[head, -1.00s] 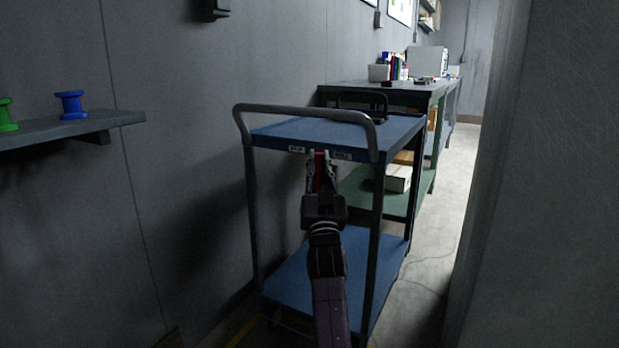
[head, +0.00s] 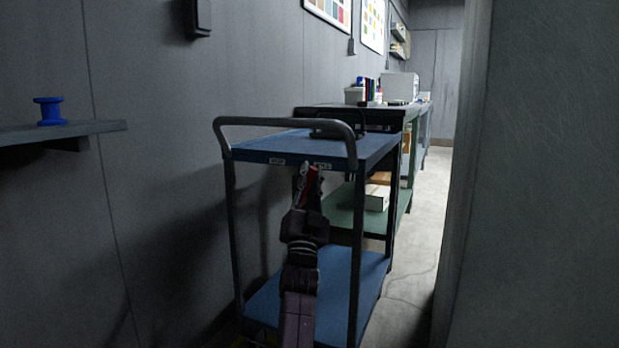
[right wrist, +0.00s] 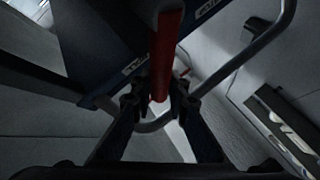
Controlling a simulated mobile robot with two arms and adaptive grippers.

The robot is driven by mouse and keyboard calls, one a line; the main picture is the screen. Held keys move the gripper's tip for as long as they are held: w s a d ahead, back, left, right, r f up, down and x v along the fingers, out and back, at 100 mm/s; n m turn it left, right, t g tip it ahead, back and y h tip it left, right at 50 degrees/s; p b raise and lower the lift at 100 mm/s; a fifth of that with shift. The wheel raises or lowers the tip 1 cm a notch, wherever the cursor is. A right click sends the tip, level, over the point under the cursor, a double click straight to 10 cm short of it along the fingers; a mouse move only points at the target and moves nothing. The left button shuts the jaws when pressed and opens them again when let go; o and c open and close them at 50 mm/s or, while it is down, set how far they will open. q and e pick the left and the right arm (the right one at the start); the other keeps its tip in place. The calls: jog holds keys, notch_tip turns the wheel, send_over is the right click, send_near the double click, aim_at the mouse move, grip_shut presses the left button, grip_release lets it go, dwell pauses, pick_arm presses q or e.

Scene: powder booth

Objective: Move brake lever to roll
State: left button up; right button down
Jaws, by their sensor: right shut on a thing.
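The brake lever (head: 311,181) is a red bar under the front edge of the blue cart's top shelf (head: 300,146). It leans to the right and its upper end is close to the right one of two small white labels; their text is too small to read surely. My right gripper (head: 306,180) is shut on the lever from the front. In the right wrist view the red lever (right wrist: 164,55) runs between the two fingertips (right wrist: 158,95). My left gripper is not in view.
The cart's grey push handle (head: 285,121) arches above the lever. A wall shelf (head: 100,128) with a blue spool (head: 49,110) is at the left. A green workbench (head: 345,208) stands behind the cart. A grey panel (head: 540,180) fills the right; open floor (head: 420,235) lies between.

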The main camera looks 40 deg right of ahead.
jog(key=c, duration=1.8)
grip_release()
jog(key=shift+s, duration=0.1)
jog(key=shift+c, duration=0.2)
jog(key=v, duration=0.7)
jog(key=shift+f, duration=0.15)
jog(key=shift+s+a, duration=0.1)
